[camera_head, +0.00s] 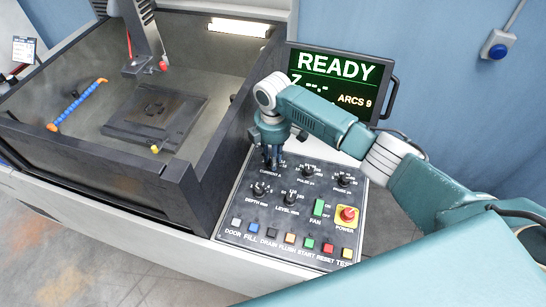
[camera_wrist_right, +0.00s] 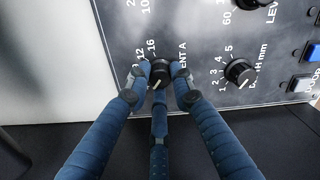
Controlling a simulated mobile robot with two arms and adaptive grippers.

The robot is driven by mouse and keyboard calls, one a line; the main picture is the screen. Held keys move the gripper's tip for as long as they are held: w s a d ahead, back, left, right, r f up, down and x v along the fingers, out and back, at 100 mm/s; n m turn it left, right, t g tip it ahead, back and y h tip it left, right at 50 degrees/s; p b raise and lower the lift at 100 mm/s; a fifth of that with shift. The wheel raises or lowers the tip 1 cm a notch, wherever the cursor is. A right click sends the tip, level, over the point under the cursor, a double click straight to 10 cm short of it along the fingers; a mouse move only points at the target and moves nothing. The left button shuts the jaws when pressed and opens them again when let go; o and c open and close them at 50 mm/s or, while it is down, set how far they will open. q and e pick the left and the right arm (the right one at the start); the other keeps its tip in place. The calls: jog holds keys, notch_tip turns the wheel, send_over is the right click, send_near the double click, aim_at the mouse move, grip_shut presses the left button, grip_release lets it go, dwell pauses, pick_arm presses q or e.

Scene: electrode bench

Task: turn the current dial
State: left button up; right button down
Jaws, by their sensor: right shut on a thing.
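The current dial (camera_wrist_right: 160,70) is a black knob on the dark control panel, with "16", "12" and part of its "CURRENT A" label beside it in the wrist view. My right gripper (camera_wrist_right: 158,80) has its blue fingers closed around this dial, tips low near the panel face. A pale pointer mark shows on the knob's lower left. In the head view my right gripper (camera_head: 272,158) comes down on the panel's upper left, above the "CURRENT A" label, and hides most of the dial. My left gripper is in neither view.
The depth dial (camera_head: 259,189) and the pulse dial (camera_head: 309,171) sit close to my right gripper. A red power knob (camera_head: 347,214) and several coloured buttons fill the lower panel. A screen (camera_head: 340,80) reading "READY" stands behind my right arm. The tank (camera_head: 185,165) borders the panel's left.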

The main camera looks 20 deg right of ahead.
jog(key=shift+w+r+n, duration=0.1)
jog(key=shift+n, duration=2.1)
jog(key=c, duration=1.5)
grip_release()
jog(key=shift+r, duration=0.15)
notch_tip(320, 180, up, 12)
jog(key=shift+f, duration=0.15)
jog(key=shift+f, duration=0.1)
